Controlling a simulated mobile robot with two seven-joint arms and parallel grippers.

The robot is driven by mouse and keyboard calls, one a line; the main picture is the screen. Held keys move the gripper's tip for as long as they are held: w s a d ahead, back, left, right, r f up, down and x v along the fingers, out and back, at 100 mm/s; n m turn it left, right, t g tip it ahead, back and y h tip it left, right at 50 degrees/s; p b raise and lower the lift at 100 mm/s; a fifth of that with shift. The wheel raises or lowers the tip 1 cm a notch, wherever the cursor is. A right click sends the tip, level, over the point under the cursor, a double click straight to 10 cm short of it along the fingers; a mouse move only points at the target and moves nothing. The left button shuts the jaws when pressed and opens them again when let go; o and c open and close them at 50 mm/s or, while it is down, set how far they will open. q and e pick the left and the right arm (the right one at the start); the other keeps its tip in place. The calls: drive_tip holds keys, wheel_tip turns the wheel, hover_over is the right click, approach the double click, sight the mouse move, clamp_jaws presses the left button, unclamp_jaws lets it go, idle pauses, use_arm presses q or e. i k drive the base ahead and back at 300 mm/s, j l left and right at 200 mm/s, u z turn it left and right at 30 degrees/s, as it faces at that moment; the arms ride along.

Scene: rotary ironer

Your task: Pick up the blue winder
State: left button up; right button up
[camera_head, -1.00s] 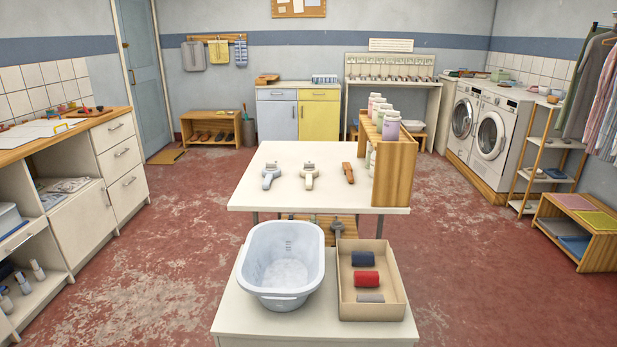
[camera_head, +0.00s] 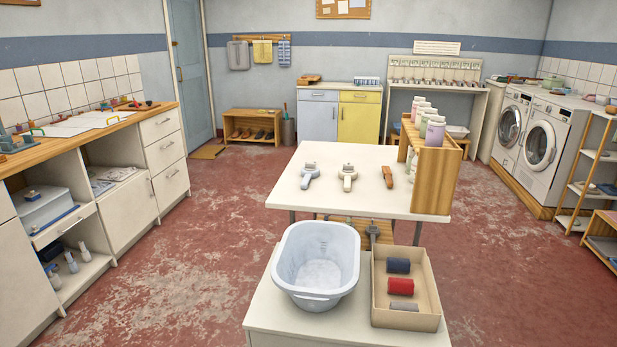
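A light-blue tool with a round body and a short handle, which looks like the blue winder (camera_head: 310,176), lies on the white table (camera_head: 290,194) at its left side. A cream tool of similar shape (camera_head: 347,178) lies to its right. An orange-brown tool (camera_head: 387,176) lies further right, next to the wooden rack. The three lie apart in a row. Neither of my grippers is in view.
A wooden rack (camera_head: 437,180) with several bottles stands at the table's right end. In front, a lower white surface (camera_head: 300,328) holds a pale basin (camera_head: 318,297) and a cardboard tray (camera_head: 405,319) with rolls. A long counter (camera_head: 90,130) runs along the left. Red floor between is open.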

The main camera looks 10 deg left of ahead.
sight(307, 175)
drive_tip(key=i+j, duration=0.25)
drive_tip(key=j, duration=0.15)
drive_tip(key=i+j, duration=0.25)
drive_tip(key=j, duration=0.15)
drive_tip(key=i+j, duration=0.2)
drive_tip(key=j, duration=0.2)
drive_tip(key=j+u, duration=0.15)
drive_tip(key=u, duration=0.15)
drive_tip(key=j+u, duration=0.15)
drive_tip(key=u, duration=0.15)
drive_tip(key=i+j, duration=0.15)
drive_tip(key=j, duration=0.25)
drive_tip(key=i+j+u, duration=0.15)
drive_tip(key=j, duration=0.2)
drive_tip(key=i+j, duration=0.25)
drive_tip(key=i+j+u, duration=0.15)
drive_tip(key=j, duration=0.3)
drive_tip(key=i+j, duration=0.05)
